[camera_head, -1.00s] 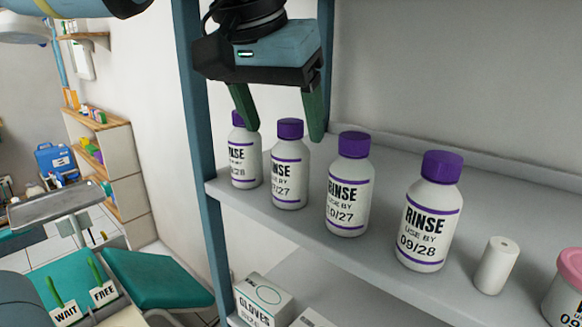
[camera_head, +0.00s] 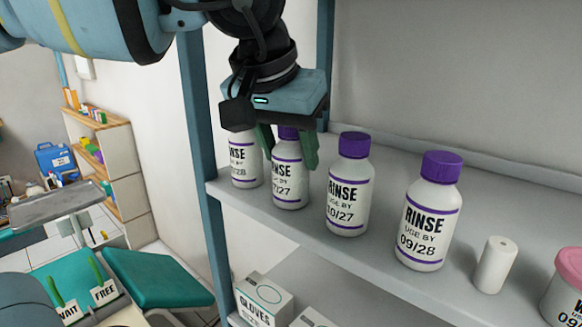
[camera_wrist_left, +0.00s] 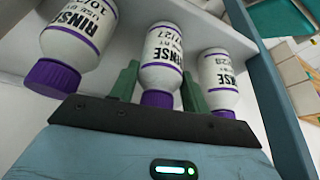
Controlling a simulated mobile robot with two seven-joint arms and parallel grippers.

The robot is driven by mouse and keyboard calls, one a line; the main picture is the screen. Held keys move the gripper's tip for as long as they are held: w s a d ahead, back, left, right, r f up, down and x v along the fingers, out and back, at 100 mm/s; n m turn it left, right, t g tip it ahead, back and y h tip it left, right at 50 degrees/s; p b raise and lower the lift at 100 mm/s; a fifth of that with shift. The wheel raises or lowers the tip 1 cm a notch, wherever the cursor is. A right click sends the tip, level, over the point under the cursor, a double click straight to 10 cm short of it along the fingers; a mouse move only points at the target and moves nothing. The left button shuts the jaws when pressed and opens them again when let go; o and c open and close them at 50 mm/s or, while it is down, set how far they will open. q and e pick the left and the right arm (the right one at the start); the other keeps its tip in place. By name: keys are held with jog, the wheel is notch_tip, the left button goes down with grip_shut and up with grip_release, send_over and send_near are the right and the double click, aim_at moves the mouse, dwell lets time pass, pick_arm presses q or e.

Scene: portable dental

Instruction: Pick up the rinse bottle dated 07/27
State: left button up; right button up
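The rinse bottle whose label reads 7/27 (camera_head: 290,192), its first digit hidden or unclear, stands upright on the grey shelf, second from the left. It is white with a purple cap. My left gripper (camera_head: 289,163) points down over it, with its green fingers on either side of the cap and upper body. In the left wrist view, this bottle (camera_wrist_left: 162,50) sits between the open fingers (camera_wrist_left: 158,88), with small gaps beside the cap. The gripper partly hides the cap in the head view. My right gripper is not in view.
A rinse bottle ending in /28 (camera_head: 245,170) stands close on the left. Bottles reading 10/27 (camera_head: 347,195) and 09/28 (camera_head: 428,220) stand on the right, then a white cylinder (camera_head: 495,265) and a pink-lidded tub (camera_head: 562,300). A blue shelf post (camera_head: 196,110) is at the left.

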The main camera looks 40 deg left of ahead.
pick_arm(q)
jog(key=c, duration=0.3)
jog(key=shift+s+r, duration=0.1)
jog(key=shift+r, duration=0.05)
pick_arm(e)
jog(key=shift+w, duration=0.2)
